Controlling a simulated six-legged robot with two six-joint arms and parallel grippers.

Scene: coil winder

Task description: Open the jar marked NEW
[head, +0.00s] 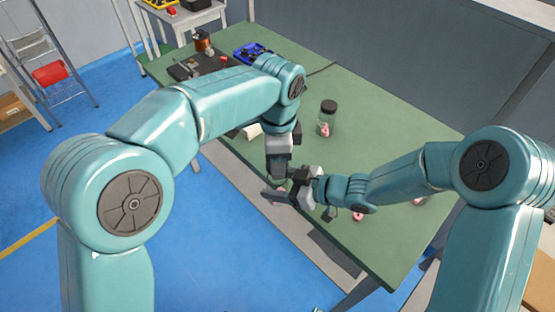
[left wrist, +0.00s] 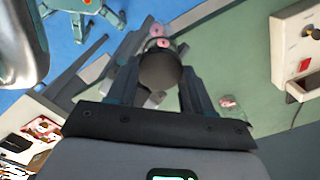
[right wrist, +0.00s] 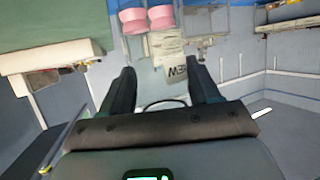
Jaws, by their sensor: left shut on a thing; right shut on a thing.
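The jar marked NEW (right wrist: 168,48) is clear, with pink spools (right wrist: 147,20) inside. Its pale label reads NEW upside down in the right wrist view. My right gripper (right wrist: 163,88) is shut on the jar's body. My left gripper (left wrist: 158,82) is shut on the dark round lid (left wrist: 160,68), with pink showing beyond it in the left wrist view. In the head view, my left gripper (head: 277,176) points down from above, meeting my right gripper (head: 284,192) near the table's front edge. They hide most of the jar. I cannot tell whether the lid is loose.
Another dark-lidded jar (head: 327,118) with pink inside stands on the green table (head: 375,125). Small pink items (head: 418,201) lie at the right. A blue tray (head: 252,53) and a copper coil (head: 203,42) are at the far left. The table's middle is mostly clear.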

